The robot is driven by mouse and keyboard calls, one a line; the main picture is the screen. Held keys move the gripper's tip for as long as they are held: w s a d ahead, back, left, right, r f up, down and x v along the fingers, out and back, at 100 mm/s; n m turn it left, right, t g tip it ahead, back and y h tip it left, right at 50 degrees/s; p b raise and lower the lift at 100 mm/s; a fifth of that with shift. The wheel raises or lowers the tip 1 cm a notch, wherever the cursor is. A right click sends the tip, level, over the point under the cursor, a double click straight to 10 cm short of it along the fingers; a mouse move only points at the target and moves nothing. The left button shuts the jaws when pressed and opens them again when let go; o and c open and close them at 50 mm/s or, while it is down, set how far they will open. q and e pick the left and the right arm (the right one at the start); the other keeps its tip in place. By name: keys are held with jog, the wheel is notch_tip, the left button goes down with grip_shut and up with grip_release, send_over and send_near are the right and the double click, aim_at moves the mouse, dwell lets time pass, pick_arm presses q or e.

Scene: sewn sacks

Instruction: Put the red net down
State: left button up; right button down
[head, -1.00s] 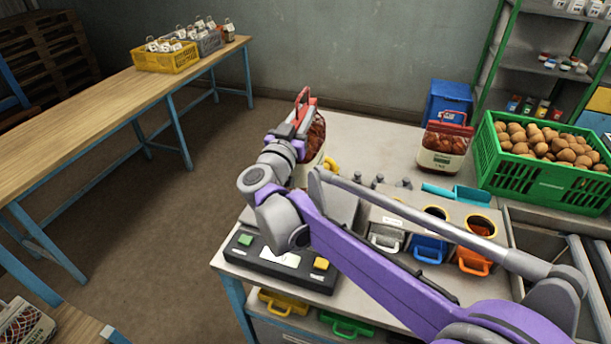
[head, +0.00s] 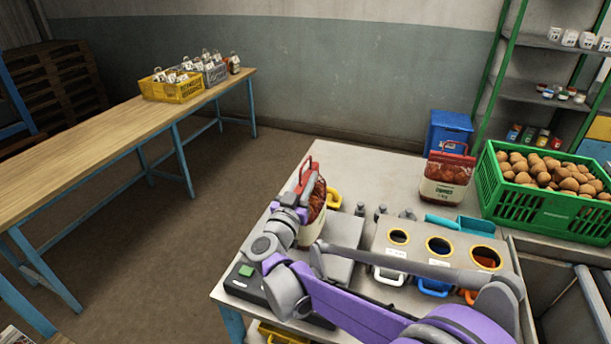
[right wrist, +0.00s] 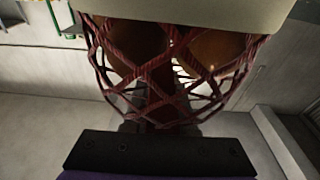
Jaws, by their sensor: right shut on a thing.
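The red net (head: 314,205), a red mesh bag of brown round produce with a cream label band and a red handle, is upright near the left side of the grey workbench (head: 360,163). My right gripper (head: 302,200) is shut on it, from its left and near side. In the right wrist view the red mesh (right wrist: 165,75) fills the middle, with the cream band at the top. The arm hides part of its base, so I cannot tell whether it touches the bench or the scale (head: 343,232). My left gripper is out of view.
Another red net (head: 447,180) stands at the back of the bench, beside a green crate (head: 535,210) of brown produce. Small bottles and a bin block (head: 398,258) with coloured handles stand right of the scale. A wooden table (head: 110,125) holds a yellow crate (head: 172,92).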

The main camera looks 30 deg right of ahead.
jog(key=c, duration=1.1)
grip_release()
jog(key=shift+f, duration=0.15)
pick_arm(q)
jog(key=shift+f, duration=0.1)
pick_arm(e)
jog(key=o, duration=0.4)
jog(key=shift+s+a+r, duration=0.1)
jog(key=shift+r, duration=0.1)
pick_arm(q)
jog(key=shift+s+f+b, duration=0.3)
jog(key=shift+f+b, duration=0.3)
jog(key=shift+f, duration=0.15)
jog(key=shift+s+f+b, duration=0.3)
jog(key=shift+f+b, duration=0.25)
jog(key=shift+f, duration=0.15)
pick_arm(e)
jog(key=shift+v, duration=5.9)
